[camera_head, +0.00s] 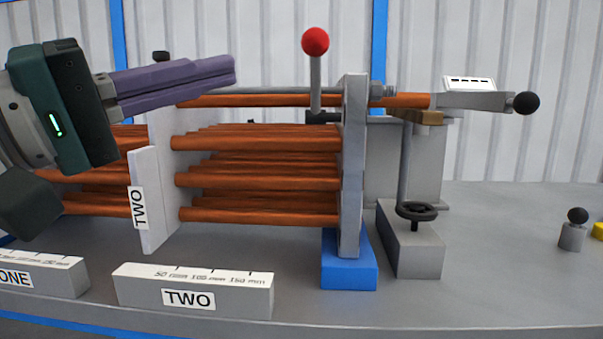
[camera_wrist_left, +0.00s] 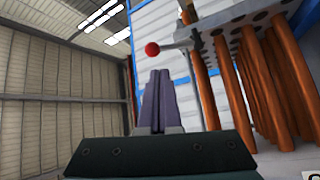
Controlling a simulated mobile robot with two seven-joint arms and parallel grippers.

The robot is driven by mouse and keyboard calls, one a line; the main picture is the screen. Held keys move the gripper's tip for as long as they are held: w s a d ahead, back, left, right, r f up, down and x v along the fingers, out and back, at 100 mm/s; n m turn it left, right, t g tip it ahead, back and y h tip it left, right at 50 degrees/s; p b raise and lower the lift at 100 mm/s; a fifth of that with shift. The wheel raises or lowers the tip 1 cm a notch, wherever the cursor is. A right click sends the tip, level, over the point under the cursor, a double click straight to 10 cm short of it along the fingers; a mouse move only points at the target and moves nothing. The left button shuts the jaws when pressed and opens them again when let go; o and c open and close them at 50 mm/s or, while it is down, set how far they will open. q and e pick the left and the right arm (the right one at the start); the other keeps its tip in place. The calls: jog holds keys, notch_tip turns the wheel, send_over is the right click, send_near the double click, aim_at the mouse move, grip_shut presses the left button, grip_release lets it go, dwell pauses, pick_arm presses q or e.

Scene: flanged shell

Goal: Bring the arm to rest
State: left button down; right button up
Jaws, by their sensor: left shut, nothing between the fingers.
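My left gripper (camera_head: 232,70) comes in from the left in the head view, its purple fingers shut together with nothing between them. It is in front of the upper part of the tube bundle, pointing right towards the red-knobbed lever (camera_head: 315,75). In the left wrist view the shut fingers (camera_wrist_left: 160,75) point up, with the red knob (camera_wrist_left: 152,49) just beyond their tips. The bundle of copper-coloured tubes (camera_head: 258,180) runs between a pale plate (camera_head: 160,190) labelled TWO and a grey flange plate (camera_head: 352,165). My right gripper is in neither view.
Blocks labelled ONE (camera_head: 45,275) and TWO (camera_head: 195,290) lie along the front of the grey bench (camera_head: 480,285). A blue foot (camera_head: 349,262) supports the flange plate. A grey block with a black handwheel (camera_head: 417,211) stands beside it. A black-knobbed tool (camera_head: 480,100) sits upper right.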

pick_arm(q)
jog(key=s+f+m+g+y+p, duration=0.2)
jog(key=s+m+g+y+p, duration=0.15)
jog(key=s+p, duration=0.4)
jog(key=s+f+m+g+y+p, duration=0.25)
jog(key=s+y+p, duration=0.25)
jog(key=p, duration=0.6)
jog(key=s+a+r+g+y+p, duration=0.2)
jog(key=s+a+r+y+p, duration=0.15)
jog(key=s+p, duration=0.25)
jog(key=s+a+r+g+y+p, duration=0.2)
jog(key=s+a+r+y+p, duration=0.1)
jog(key=s+a+p, duration=0.3)
notch_tip(320, 180, up, 36)
jog(key=d+p, duration=0.1)
jog(key=p, duration=3.4)
jog(key=shift+f, duration=0.25)
jog(key=shift+w, duration=0.1)
